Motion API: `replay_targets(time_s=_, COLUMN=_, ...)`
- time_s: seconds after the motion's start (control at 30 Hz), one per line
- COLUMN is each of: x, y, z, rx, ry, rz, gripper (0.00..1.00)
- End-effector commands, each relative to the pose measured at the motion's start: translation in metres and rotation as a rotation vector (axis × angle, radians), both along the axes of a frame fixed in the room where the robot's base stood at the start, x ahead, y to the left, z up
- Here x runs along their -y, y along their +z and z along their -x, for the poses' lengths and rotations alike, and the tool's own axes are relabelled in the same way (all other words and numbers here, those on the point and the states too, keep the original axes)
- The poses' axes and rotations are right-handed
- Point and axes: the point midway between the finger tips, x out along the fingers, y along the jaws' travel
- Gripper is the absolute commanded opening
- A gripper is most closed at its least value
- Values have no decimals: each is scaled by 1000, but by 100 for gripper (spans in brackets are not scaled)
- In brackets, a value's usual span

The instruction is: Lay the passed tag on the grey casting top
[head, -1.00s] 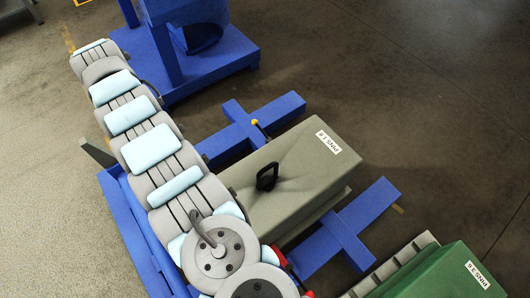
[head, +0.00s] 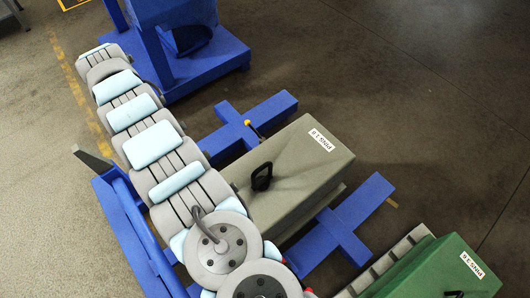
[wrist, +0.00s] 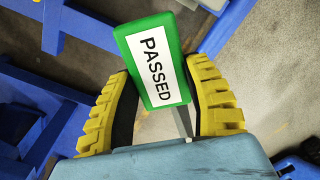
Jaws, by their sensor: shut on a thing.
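The passed tag (wrist: 156,65) is a green plate with a white label reading PASSED, seen in the wrist view. My gripper (wrist: 160,80) has its yellow ribbed fingers shut on the tag, one finger on either side. The grey casting (head: 285,190) is a long grey-green block in the middle of the head view, with a black handle (head: 261,176) and a white label (head: 321,138) on top. Its top shows no tag. The casting does not clearly show in the wrist view. My gripper is not visible in the head view.
Blue cross beams (head: 345,232) hold the grey casting and reach out past it. A green casting (head: 430,270) with a white label stands at the lower right. A blue stand (head: 210,68) is at the top. Open dark floor (head: 420,110) lies to the right.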

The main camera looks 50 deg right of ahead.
Motion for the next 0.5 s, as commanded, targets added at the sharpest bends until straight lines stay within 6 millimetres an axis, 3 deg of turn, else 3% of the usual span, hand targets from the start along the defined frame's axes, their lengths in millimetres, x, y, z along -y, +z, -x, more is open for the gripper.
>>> replay_targets(time_s=0.5, x=14, y=-6, z=5, rx=-4, ry=33, rz=0, gripper=16)
